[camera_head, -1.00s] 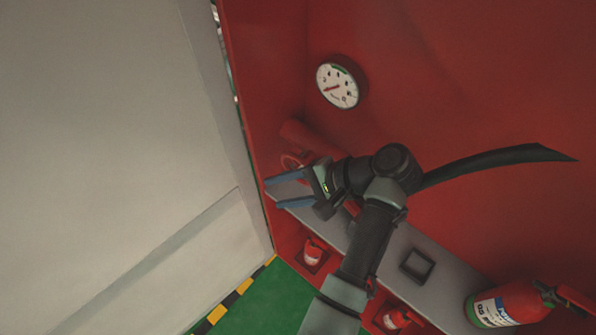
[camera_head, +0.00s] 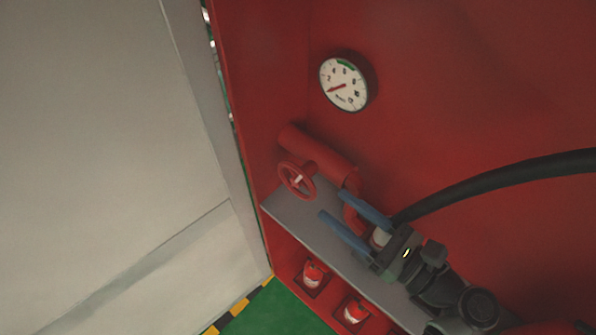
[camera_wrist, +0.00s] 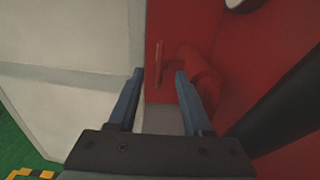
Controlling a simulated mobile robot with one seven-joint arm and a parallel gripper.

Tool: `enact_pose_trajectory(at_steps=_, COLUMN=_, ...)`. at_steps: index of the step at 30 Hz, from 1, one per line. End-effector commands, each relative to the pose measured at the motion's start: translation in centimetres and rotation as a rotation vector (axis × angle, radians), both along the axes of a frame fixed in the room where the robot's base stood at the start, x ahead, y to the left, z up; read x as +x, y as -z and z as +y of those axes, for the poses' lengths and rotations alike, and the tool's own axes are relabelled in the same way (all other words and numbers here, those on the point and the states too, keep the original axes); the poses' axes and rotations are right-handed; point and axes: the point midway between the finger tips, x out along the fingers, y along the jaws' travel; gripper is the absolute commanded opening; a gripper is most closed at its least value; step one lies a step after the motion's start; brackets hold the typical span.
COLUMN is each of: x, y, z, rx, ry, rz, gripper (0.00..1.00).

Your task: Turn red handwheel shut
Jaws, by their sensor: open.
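The red handwheel (camera_head: 297,180) sits on the front end of a red pipe (camera_head: 320,153), above a grey shelf in the red cabinet. In the wrist view the handwheel (camera_wrist: 159,65) appears nearly edge-on, beyond and between the fingertips. My gripper (camera_head: 334,204) is open and empty, with two blue fingers pointing up and left toward the handwheel. Its fingertips are to the lower right of the wheel in the head view and look apart from it. In the wrist view my gripper (camera_wrist: 158,72) shows both fingers spread wide.
A pressure gauge (camera_head: 344,82) is on the red back wall. A black hose (camera_head: 490,180) runs at right. Small red extinguishers (camera_head: 313,273) stand below the grey shelf (camera_head: 300,217). A large pale panel (camera_head: 100,150) fills the left. Green floor (camera_head: 275,310) shows below.

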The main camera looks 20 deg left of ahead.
Motion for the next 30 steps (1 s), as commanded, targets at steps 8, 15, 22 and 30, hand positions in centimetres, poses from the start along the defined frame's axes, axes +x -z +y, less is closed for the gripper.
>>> enact_pose_trajectory(at_steps=8, x=2.0, y=-0.1, z=5.8, rx=-0.002, ry=-0.007, rz=-0.002, gripper=0.5)
enact_pose_trajectory(at_steps=15, x=3.2, y=0.0, z=8.9, rx=-0.001, ry=-0.005, rz=-0.001, gripper=0.5)
enact_pose_trajectory(at_steps=22, x=3.5, y=0.0, z=9.7, rx=-0.003, ry=-0.002, rz=-0.002, gripper=0.5)
enact_pose_trajectory(at_steps=30, x=3.5, y=0.0, z=9.7, rx=-0.003, ry=-0.002, rz=-0.002, gripper=0.36)
